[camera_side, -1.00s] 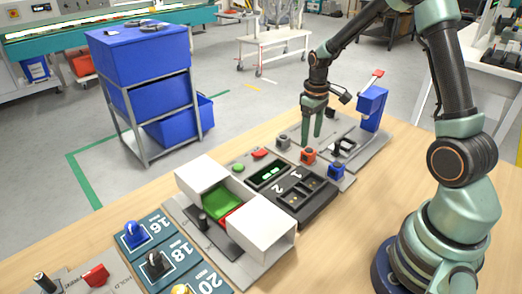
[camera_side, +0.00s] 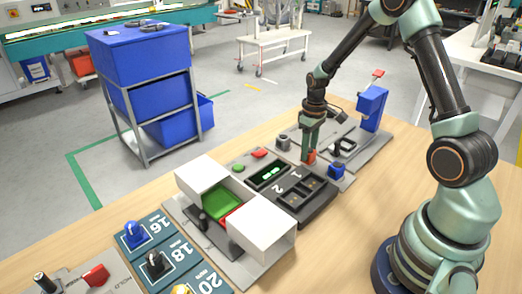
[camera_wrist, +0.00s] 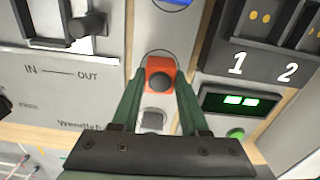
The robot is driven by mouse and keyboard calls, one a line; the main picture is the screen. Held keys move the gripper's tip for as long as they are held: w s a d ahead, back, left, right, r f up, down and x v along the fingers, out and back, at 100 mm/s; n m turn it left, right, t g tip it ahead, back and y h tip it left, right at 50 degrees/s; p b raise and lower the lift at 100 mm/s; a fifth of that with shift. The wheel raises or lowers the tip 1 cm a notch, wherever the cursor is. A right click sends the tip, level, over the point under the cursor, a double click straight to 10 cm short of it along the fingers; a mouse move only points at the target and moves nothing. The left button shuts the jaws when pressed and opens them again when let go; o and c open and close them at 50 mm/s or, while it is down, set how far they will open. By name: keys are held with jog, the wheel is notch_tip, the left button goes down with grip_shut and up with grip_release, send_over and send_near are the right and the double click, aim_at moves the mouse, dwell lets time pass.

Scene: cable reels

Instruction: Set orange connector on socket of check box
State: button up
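The orange connector (camera_side: 311,157) stands on a pale strip between a grey and a blue connector. It has a dark round top and shows upright in the wrist view (camera_wrist: 160,76). My gripper (camera_side: 309,158) is lowered over it, with one green finger on each side; in the wrist view the fingertips (camera_wrist: 160,80) flank its orange body, with narrow gaps seeming to remain. The black check box (camera_side: 305,212) lies just left of the strip, with sockets marked 1 and 2 and a lit green display. It is partly seen in the wrist view (camera_wrist: 219,66).
The blue connector (camera_side: 337,171) and the grey connector (camera_side: 283,142) stand close on either side. A blue lever press (camera_side: 372,108) is behind to the right. A white-walled box with a green pad (camera_side: 213,203) lies left of the check box. Bare table lies in front.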

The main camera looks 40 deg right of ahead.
grip_shut()
jog(key=shift+r, duration=3.8)
jog(key=shift+m, duration=0.3)
jog(key=shift+s+a+f, duration=0.55)
jog(key=shift+s+a, duration=0.85)
jog(key=shift+a, duration=1.5)
jog(key=shift+s+a+f, duration=0.55)
jog(key=shift+s+a, duration=0.85)
jog(key=shift+a, duration=1.45)
jog(key=shift+s+a+f, duration=0.55)
jog(key=shift+s+a, duration=0.85)
jog(key=shift+a, duration=1.5)
jog(key=shift+f, duration=0.15)
